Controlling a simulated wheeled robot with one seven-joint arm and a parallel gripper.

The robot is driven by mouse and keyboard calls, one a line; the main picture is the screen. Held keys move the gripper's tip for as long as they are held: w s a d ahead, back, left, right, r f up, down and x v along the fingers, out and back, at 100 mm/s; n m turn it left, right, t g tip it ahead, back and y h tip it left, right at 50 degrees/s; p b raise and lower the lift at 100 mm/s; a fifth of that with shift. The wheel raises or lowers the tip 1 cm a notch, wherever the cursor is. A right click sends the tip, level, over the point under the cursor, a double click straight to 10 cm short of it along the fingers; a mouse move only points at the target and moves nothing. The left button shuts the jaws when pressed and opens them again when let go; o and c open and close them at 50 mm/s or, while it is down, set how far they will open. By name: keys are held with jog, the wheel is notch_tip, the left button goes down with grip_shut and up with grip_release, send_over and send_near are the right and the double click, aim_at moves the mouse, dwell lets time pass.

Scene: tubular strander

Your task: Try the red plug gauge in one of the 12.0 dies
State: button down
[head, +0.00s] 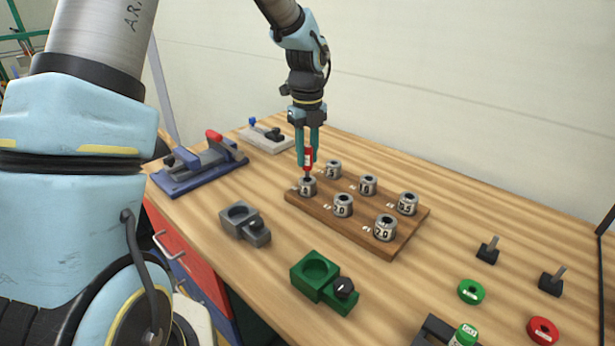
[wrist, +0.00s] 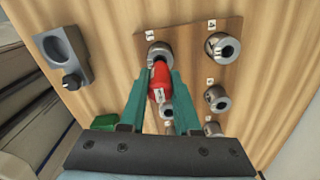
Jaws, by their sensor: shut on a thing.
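My gripper (head: 307,164) is shut on the red plug gauge (head: 308,157) and holds it upright over the left-end die (head: 308,188) of a wooden board (head: 365,240). The gauge's lower end is at the die's top; I cannot tell whether it is in the bore. That die's number is only partly readable. Two front-row dies, the middle one (head: 343,206) and the right one (head: 385,229), show "2.0", the first digit unclear. In the wrist view the red gauge (wrist: 161,80) is between the fingers, with a die (wrist: 159,50) just beyond it.
More dies stand in the back row (head: 368,185). A blue vise-like fixture (head: 200,170) is at left; a grey holder (head: 243,222) and a green holder (head: 318,277) are in front. Green (head: 471,291) and red rings (head: 543,331) lie at right.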

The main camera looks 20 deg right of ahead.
jog(key=shift+r+p, duration=1.75)
jog(key=shift+r, duration=0.4)
